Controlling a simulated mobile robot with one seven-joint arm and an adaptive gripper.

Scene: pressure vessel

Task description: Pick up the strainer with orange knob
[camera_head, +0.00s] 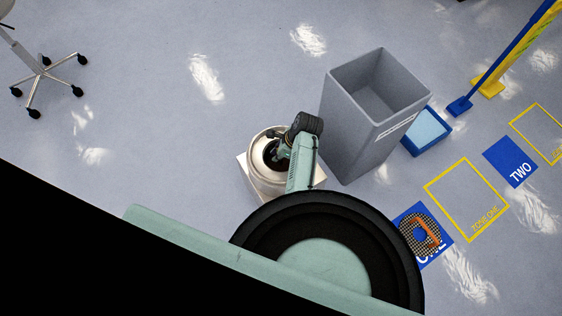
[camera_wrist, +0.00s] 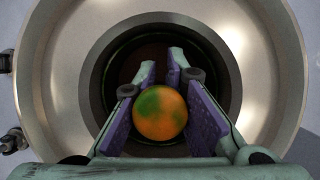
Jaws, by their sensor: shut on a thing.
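The strainer's round orange knob (camera_wrist: 160,114), with green patches, shows in the wrist view between the purple pads of my gripper (camera_wrist: 160,78). The pads are shut on the knob from left and right. The knob is in front of the dark round opening of the pressure vessel (camera_wrist: 60,85). The strainer's body below the knob is hidden in the dark and by the fingers. In the head view my gripper (camera_head: 276,155) reaches down into the opening of the pale metal vessel (camera_head: 257,171); the knob cannot be made out there.
A tall grey bin (camera_head: 352,130) stands close to the vessel's right. A blue tray (camera_head: 436,146) is behind it. A checkered ring with an orange part (camera_head: 407,232) lies on a blue floor mat. Yellow and blue posts stand at upper right.

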